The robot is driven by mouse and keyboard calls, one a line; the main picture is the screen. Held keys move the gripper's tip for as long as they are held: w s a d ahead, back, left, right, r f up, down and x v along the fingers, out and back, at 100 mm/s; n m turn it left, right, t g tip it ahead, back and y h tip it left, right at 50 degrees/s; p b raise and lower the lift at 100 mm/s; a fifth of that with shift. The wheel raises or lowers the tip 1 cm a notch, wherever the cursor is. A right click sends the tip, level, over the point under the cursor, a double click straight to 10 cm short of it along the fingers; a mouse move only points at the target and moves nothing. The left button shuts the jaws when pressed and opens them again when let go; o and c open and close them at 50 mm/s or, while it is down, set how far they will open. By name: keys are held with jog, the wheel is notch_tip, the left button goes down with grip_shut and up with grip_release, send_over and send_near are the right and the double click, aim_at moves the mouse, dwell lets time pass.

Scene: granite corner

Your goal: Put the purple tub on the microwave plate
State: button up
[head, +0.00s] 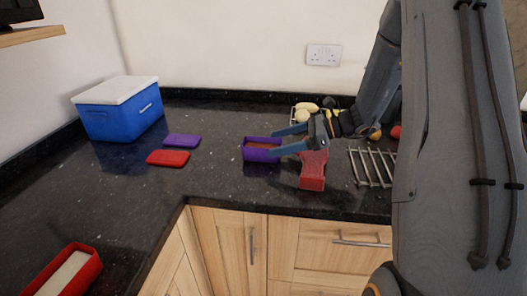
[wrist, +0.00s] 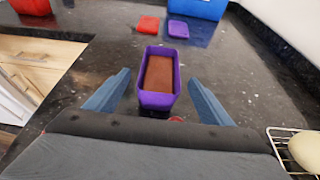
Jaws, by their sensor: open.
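The purple tub (head: 258,154) stands upright on the dark granite counter, with brown contents inside. In the wrist view the purple tub (wrist: 157,98) lies straight ahead, its near end between the tips of my gripper (wrist: 156,88). My gripper (head: 290,140) is open, with one blue finger on each side of the tub and a gap on both sides in the wrist view. No microwave or microwave plate can be made out in either view.
A red object (head: 313,172) stands just right of the tub, near the counter's front edge. A wire rack (head: 372,167) is further right. Purple (head: 182,141) and red (head: 168,158) lids lie left, by a blue box (head: 120,112). A red tub (head: 65,275) is front left.

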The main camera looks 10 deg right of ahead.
aim_at(268, 144)
jog(key=p+x, duration=0.1)
jog(key=x, duration=0.3)
jog(key=shift+a+r, duration=0.1)
jog(key=shift+r, duration=0.05)
jog(key=c, duration=1.5)
jog(key=shift+o, duration=0.2)
jog(key=shift+r, duration=0.1)
